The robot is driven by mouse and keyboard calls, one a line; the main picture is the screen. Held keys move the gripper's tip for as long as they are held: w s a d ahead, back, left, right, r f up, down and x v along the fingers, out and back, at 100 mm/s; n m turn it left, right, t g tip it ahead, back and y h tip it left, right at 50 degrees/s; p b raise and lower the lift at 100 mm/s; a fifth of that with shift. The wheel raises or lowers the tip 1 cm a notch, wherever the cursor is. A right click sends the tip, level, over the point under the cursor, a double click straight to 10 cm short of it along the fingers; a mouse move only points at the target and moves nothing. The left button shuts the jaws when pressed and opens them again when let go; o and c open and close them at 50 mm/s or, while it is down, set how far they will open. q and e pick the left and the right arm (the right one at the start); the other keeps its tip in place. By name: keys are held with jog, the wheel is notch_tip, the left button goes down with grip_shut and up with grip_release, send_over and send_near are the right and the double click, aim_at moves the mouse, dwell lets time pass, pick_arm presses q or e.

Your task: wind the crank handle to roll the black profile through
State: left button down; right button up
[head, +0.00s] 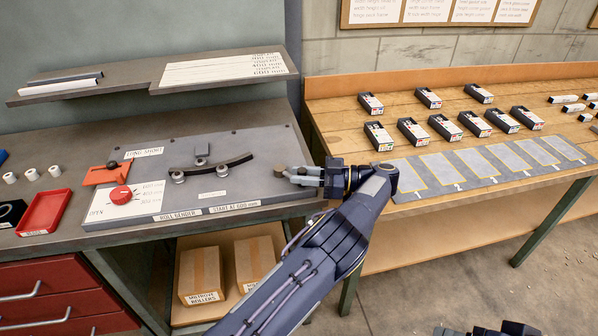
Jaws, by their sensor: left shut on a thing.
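The roll bender (150,178) is a grey plate unit on the dark bench. The black profile (236,161) lies curved across its rollers, a middle one above and two below. My left gripper (290,174) is shut on the crank handle (279,171), a brownish-grey knob at the plate's right end. The fingers hide part of the handle. A red dial knob (122,195) sits on a white scale at the plate's left. Dark parts at the bottom edge, right of centre, may belong to my right arm; its jaws cannot be made out.
A red tray (45,212) and small white rollers (31,174) stand at the bench's left. A shelf (120,88) with dark and light bars hangs above. The wooden table (340,110) at right holds several black boxes and a numbered grey mat (400,197).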

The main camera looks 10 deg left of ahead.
pick_arm(q)
jog(key=shift+a, duration=0.1)
dwell(0.4)
jog(key=c, duration=1.3)
grip_release()
